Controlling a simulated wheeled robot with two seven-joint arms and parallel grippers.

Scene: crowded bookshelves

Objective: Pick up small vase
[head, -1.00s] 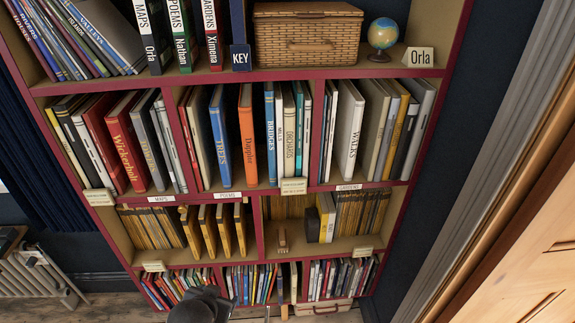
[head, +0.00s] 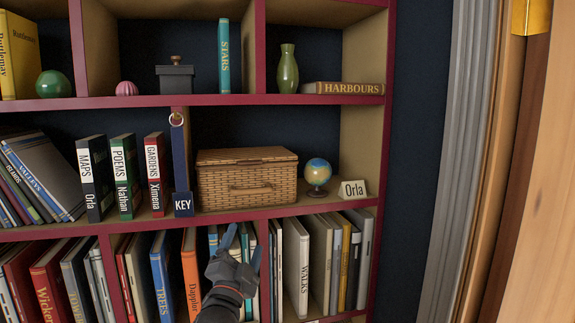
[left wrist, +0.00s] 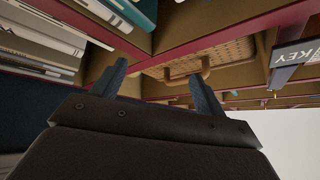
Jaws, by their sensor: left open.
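The small vase (head: 288,70) is green, narrow-necked and upright on the upper shelf in the head view, left of the lying HARBOURS book. My left gripper (head: 243,246) is in front of the book row below the wicker basket, well below the vase. Its fingers are apart and nothing is between them; they also show in the left wrist view (left wrist: 158,84). The vase is not visible in the left wrist view. My right gripper is in neither view.
The wicker basket (head: 247,180) stands on the middle shelf, with a globe (head: 317,173) to its right and a hanging KEY tag (head: 183,204) to its left. The HARBOURS book (head: 343,88) lies beside the vase. The STARS book (head: 224,56) stands beyond a divider.

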